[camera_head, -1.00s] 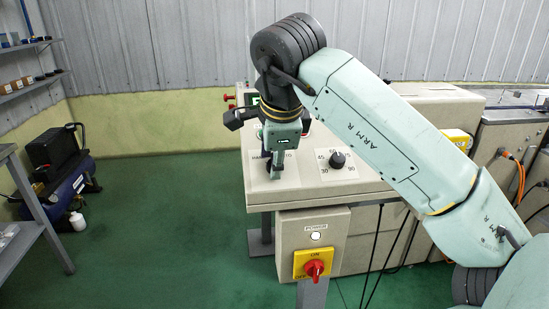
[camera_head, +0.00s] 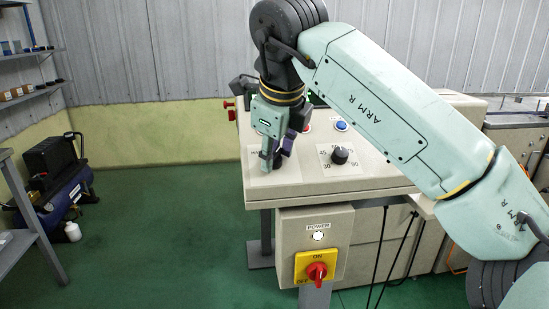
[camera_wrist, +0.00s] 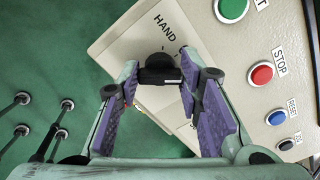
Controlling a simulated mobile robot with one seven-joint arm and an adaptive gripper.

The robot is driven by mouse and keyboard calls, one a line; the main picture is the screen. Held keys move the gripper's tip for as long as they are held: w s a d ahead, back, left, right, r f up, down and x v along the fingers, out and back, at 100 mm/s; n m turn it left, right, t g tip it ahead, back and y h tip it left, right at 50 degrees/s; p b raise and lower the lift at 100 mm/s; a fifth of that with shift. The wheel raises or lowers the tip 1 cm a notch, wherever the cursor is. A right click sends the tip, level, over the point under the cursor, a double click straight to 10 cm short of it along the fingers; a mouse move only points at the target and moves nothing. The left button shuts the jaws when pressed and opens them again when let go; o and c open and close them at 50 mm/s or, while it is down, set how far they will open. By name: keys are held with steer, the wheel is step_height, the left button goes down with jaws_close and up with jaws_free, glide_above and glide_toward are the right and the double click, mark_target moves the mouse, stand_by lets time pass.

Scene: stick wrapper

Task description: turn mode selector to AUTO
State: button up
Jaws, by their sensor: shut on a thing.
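The mode selector is a black rotary knob (camera_wrist: 160,68) on a pale label plate on the sloped panel. In the wrist view, HAND is readable beside it, and part of another label shows at its right. The AUTO mark is hidden behind my gripper, and I cannot tell where the pointer stands. My gripper (camera_head: 274,153) is over the knob, its purple-padded fingers (camera_wrist: 158,80) on either side and shut on it. In the head view, the knob (camera_head: 279,162) is mostly hidden by the fingers.
A second black knob with a number scale (camera_head: 340,155) sits to the right. Green (camera_wrist: 231,8), red (camera_wrist: 262,74) and blue (camera_wrist: 277,118) buttons line the panel. A red-yellow power switch (camera_head: 317,271) is below. Open green floor lies at left.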

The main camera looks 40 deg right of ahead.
steer(key=shift+m, duration=0.6)
steer(key=o, duration=1.2)
steer(key=shift+c, duration=0.2)
steer(key=shift+s+r, duration=0.1)
steer(key=shift+r, duration=0.2)
steer(key=s+a, duration=0.6)
steer(key=s, duration=0.4)
steer(key=shift+s+a+r, duration=0.25)
steer(key=shift+a, duration=0.05)
